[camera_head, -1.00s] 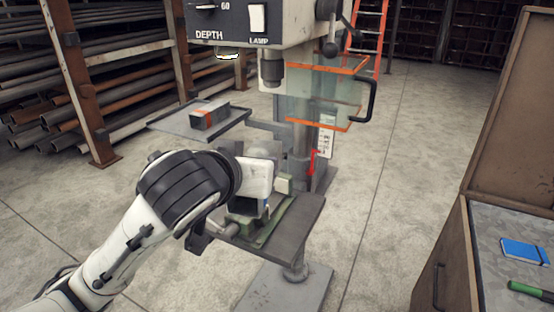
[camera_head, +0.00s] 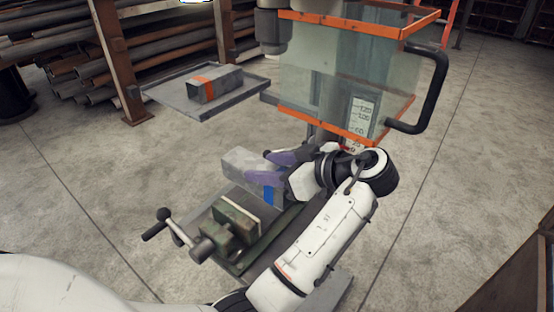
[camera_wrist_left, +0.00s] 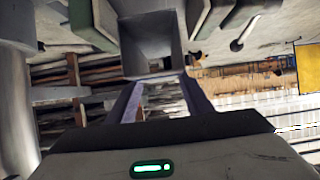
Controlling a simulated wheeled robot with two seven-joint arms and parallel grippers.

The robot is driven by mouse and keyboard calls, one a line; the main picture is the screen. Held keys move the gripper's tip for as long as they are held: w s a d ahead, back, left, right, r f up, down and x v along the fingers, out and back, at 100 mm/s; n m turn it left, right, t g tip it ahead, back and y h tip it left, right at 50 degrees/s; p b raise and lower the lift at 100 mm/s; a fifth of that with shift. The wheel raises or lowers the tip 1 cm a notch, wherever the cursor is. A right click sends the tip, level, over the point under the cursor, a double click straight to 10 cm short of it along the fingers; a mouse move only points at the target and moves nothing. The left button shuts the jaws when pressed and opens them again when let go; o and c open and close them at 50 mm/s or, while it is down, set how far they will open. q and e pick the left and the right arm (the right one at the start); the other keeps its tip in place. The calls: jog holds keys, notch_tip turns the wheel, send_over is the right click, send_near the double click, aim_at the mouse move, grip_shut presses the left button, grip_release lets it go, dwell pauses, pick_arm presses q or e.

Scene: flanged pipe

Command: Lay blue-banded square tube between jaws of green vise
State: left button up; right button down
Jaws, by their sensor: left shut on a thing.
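The blue-banded square tube (camera_head: 240,163) is grey and hollow, with a blue band near its lower right part. My left gripper (camera_head: 272,168), with purple fingers, is shut on it from the right. In the head view the tube appears at the far side of the green vise (camera_head: 236,226); I cannot tell whether it is between the jaws. In the left wrist view the tube (camera_wrist_left: 150,40) shows its open end beyond the fingers (camera_wrist_left: 160,90). Green vise parts (camera_wrist_left: 93,22) show on both sides of it. My right gripper is out of view.
The drill press's clear guard (camera_head: 340,85) with orange edges hangs just behind my wrist. The vise handle (camera_head: 166,228) sticks out to the left. An orange-banded tube (camera_head: 202,92) lies on a grey tray (camera_head: 165,97) at the back. Pipe racks stand behind.

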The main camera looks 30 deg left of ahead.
pick_arm(q)
jog(key=shift+s+f+b, duration=0.2)
jog(key=shift+f+b, duration=0.7)
jog(key=shift+f, duration=0.15)
jog(key=shift+f+b, duration=0.6)
jog(key=shift+f, duration=0.2)
jog(key=shift+f+b, duration=0.55)
jog(key=shift+f, duration=0.2)
jog(key=shift+w+f+b, duration=0.1)
jog(key=shift+f+b, duration=0.35)
jog(key=shift+f, duration=0.3)
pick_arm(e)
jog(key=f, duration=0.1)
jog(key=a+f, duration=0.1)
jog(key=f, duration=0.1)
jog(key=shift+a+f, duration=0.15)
